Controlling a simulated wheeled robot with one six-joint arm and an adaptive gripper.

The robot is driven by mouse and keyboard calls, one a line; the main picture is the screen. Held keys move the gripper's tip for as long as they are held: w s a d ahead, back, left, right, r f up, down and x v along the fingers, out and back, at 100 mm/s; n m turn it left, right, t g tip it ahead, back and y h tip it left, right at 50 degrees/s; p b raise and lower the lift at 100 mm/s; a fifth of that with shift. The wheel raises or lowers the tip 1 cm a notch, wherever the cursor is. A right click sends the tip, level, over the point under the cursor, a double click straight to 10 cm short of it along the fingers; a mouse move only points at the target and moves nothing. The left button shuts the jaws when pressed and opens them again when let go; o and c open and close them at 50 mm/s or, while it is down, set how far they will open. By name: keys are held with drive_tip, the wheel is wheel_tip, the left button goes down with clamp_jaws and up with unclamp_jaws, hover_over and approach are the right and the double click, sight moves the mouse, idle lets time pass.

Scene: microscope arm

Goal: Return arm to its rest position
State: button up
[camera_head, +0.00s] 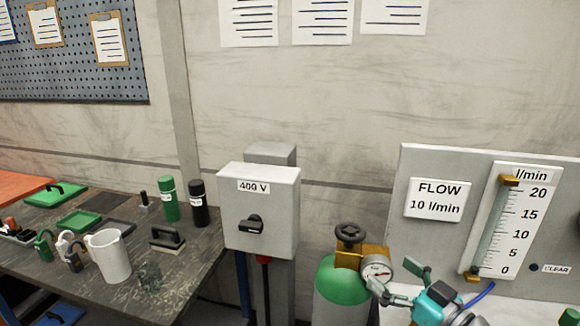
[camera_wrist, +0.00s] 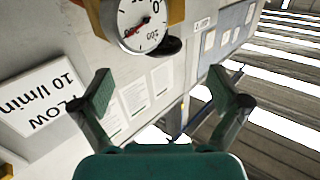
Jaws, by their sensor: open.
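My arm's end shows at the bottom right of the head view, with teal and grey parts. My gripper (camera_head: 398,283) is just right of a round pressure gauge (camera_head: 377,269), in front of the flow panel. In the wrist view my gripper (camera_wrist: 160,93) has its two green-padded fingers spread wide, with nothing between them. The gauge (camera_wrist: 141,22) shows beyond the fingertips there, at the top. Whether a fingertip touches the gauge or valve I cannot tell. Most of my arm is out of view.
A green gas cylinder (camera_head: 335,293) with a black handwheel (camera_head: 349,233) stands close left of my gripper. Behind are the flow panel (camera_head: 425,165) and its flow meter (camera_head: 508,220). A 400 V box (camera_head: 259,211) and a cluttered bench (camera_head: 190,262) are further left.

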drive_tip(key=s+a+f+m+h, duration=0.1)
drive_tip(key=s+f+m+h, duration=0.3)
drive_tip(key=s+f, duration=0.55)
drive_tip(key=s+a+f+m+h, duration=0.1)
drive_tip(key=s+f+m+h, duration=0.2)
drive_tip(key=s+f, duration=0.65)
drive_tip(key=s+a+f+n, duration=0.1)
drive_tip(key=s, duration=1)
drive_tip(key=s+a+f+n+g, duration=0.1)
drive_tip(key=s+a, duration=0.1)
drive_tip(key=s, duration=1)
drive_tip(key=shift+f+h, duration=0.35)
drive_tip(key=shift+h, duration=0.05)
